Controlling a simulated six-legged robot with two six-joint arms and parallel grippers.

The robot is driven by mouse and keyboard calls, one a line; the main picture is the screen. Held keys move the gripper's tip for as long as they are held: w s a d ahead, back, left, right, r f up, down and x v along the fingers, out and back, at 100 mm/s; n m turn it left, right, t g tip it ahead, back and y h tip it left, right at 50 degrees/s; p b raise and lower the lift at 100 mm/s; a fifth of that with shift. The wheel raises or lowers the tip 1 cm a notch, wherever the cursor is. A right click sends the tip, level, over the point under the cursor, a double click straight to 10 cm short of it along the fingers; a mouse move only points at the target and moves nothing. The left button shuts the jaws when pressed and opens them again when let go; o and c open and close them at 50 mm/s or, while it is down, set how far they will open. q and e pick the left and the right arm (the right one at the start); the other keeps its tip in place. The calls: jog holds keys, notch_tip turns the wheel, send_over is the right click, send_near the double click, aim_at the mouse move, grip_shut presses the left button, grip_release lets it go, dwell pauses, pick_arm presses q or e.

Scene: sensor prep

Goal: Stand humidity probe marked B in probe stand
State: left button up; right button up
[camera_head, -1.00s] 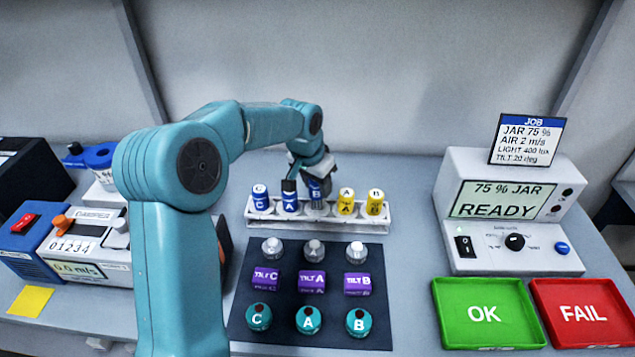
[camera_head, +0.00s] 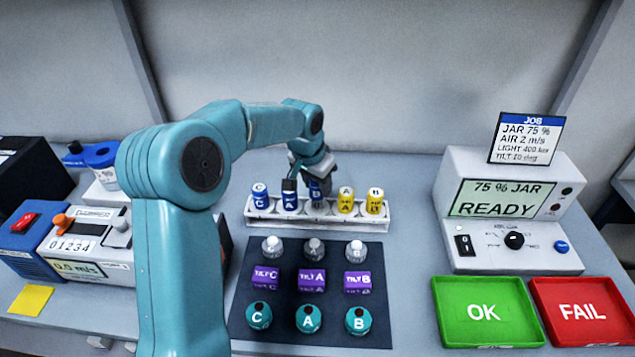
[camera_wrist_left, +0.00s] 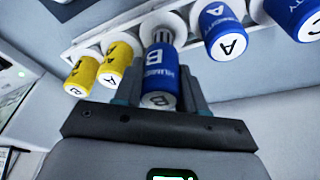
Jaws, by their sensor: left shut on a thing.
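The blue humidity probe marked B (camera_head: 314,188) is in my left gripper (camera_head: 306,186), which is shut on it. In the left wrist view the probe (camera_wrist_left: 160,78) sits between the two fingers (camera_wrist_left: 158,92), with its grey slotted end at a slot of the white probe stand (camera_wrist_left: 75,50). I cannot tell how deep that end sits. In the head view the stand (camera_head: 375,226) is a long white rack. Blue probes C (camera_head: 260,197) and A (camera_head: 290,203) stand left of B. Yellow probes A (camera_head: 346,200) and B (camera_head: 375,202) stand right of it. My right gripper is not visible.
A dark mat (camera_head: 240,300) in front holds several knobs, purple tilt blocks and teal pieces. A green OK tray (camera_head: 450,335) and red FAIL tray (camera_head: 610,340) lie right. A jar console (camera_head: 465,262) stands behind them. A counter device (camera_head: 75,225) is at left.

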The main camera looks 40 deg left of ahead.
aim_at(317, 195)
pick_arm(q)
jog(key=shift+f+b, duration=1.6)
jog(key=shift+f, duration=0.4)
dwell(3.2)
jog(key=o, duration=1.4)
jog(key=shift+r, duration=0.1)
jog(key=shift+r+p, duration=3.05)
jog(key=shift+r, duration=0.85)
